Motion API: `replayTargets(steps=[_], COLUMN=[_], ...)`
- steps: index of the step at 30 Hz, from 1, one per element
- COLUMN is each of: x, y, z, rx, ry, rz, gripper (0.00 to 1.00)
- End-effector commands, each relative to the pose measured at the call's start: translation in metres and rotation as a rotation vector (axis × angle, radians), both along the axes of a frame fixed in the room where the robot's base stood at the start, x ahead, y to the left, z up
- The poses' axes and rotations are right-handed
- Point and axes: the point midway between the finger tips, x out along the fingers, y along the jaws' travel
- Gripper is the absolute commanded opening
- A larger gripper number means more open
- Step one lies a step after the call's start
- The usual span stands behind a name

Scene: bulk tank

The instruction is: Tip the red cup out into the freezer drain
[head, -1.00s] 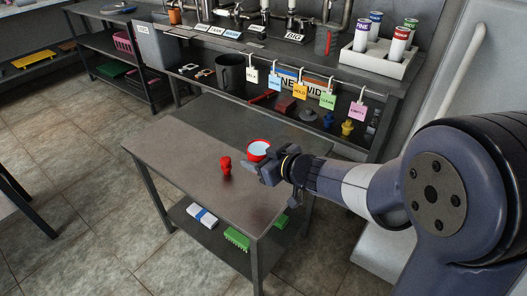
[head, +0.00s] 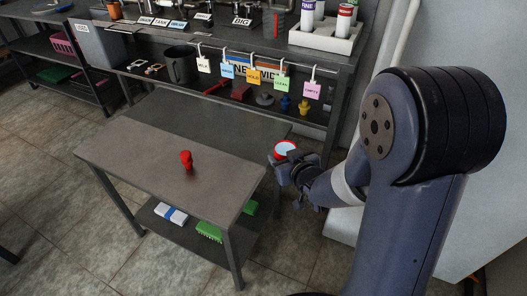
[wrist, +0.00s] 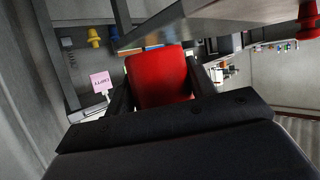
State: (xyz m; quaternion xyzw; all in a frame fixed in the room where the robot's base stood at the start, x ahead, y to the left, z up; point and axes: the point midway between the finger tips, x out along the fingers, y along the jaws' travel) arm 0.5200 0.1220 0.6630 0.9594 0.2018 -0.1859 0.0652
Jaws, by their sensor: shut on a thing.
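The red cup (head: 286,147) is in my gripper (head: 279,162), just off the right end of the small table. Its mouth faces up in the head view and a pale, whitish-blue filling shows inside the rim. In the wrist view the red cup (wrist: 160,76) sits between the two dark fingers of my gripper (wrist: 160,90), which are shut on it. I cannot make out the freezer drain in either view.
The small grey table (head: 150,150) carries a red plug-like piece (head: 187,160). Its lower shelf holds a blue-and-white block (head: 171,213) and green items. A workbench with hanging tags (head: 253,76) stands behind. A large pale surface (head: 450,215) is at the right.

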Motion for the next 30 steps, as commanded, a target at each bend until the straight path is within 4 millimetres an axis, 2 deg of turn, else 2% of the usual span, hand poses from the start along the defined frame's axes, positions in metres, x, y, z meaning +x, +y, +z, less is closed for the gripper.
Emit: replayTargets(steps=[1,9,15,21,30], x=[-0.001,-0.009,-0.018,-0.022,-0.022], y=[-0.013,-0.078,-0.110,-0.122,-0.123], z=[-0.005,-0.028,-0.039,-0.042,-0.042], rx=[0.001,-0.001,-0.002,0.000,0.000], ry=[0.002,0.003,0.001,0.000,-0.001], rz=[-0.041,-0.257,-0.363,-0.403,-0.405], gripper=[0.25,0.25,0.25,0.25,0.25])
